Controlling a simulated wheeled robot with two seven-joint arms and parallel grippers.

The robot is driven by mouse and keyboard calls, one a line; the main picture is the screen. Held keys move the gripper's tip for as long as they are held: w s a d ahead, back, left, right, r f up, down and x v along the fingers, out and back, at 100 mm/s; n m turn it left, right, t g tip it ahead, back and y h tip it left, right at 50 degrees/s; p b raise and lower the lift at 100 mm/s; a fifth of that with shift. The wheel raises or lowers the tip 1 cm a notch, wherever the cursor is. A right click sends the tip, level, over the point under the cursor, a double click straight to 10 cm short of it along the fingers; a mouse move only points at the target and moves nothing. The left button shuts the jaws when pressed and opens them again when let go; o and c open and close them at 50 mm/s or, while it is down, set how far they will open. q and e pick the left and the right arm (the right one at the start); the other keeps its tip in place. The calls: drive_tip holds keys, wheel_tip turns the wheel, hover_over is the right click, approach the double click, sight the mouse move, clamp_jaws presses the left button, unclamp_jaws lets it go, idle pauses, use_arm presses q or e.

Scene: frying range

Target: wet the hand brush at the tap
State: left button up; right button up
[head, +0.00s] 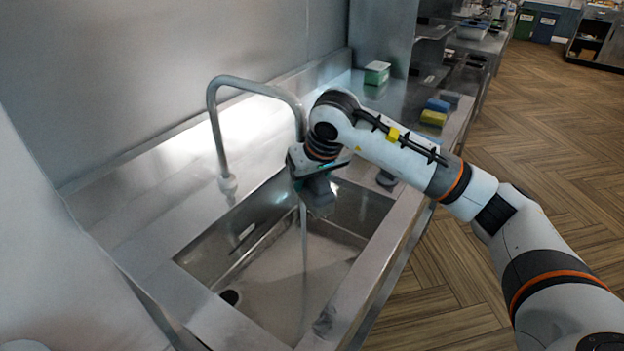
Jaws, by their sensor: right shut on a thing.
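The tap (216,135) is a curved steel pipe at the left edge of the sink (180,265), its spout arching over the basin. A thin stream of water (304,245) falls into the basin. My right gripper (310,180) is over the sink, close to the spout end, and is shut on a grey-blue thing that looks like the hand brush (319,198). The stream shows below the brush, along its left side. My wrist hides part of the spout end and the grip, so I cannot tell exactly where the water meets the brush. My left gripper is out of view.
A green and white box (377,73) stands on the counter at the back. A blue sponge (437,105) and a yellow sponge (433,118) lie near the counter's right edge. Steel walls rise at the left and back. Open wooden floor (540,150) lies to the right.

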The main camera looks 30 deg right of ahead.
sight(330, 212)
drive_tip(key=shift+s, duration=0.1)
drive_tip(key=shift+s+d+b, duration=0.2)
drive_tip(key=shift+s+b, duration=0.15)
drive_tip(key=shift+s, duration=0.95)
drive_tip(key=shift+s+d+b, duration=0.15)
drive_tip(key=shift+s+b, duration=0.25)
drive_tip(key=shift+s, duration=0.85)
drive_tip(key=shift+s+d+b, duration=0.2)
drive_tip(key=shift+s+b, duration=0.15)
drive_tip(key=shift+s, duration=0.95)
drive_tip(key=shift+r, duration=0.1)
drive_tip(key=s+r+p, duration=0.1)
drive_tip(key=s+r, duration=0.3)
drive_tip(key=s, duration=0.1)
drive_tip(key=shift+d, duration=0.35)
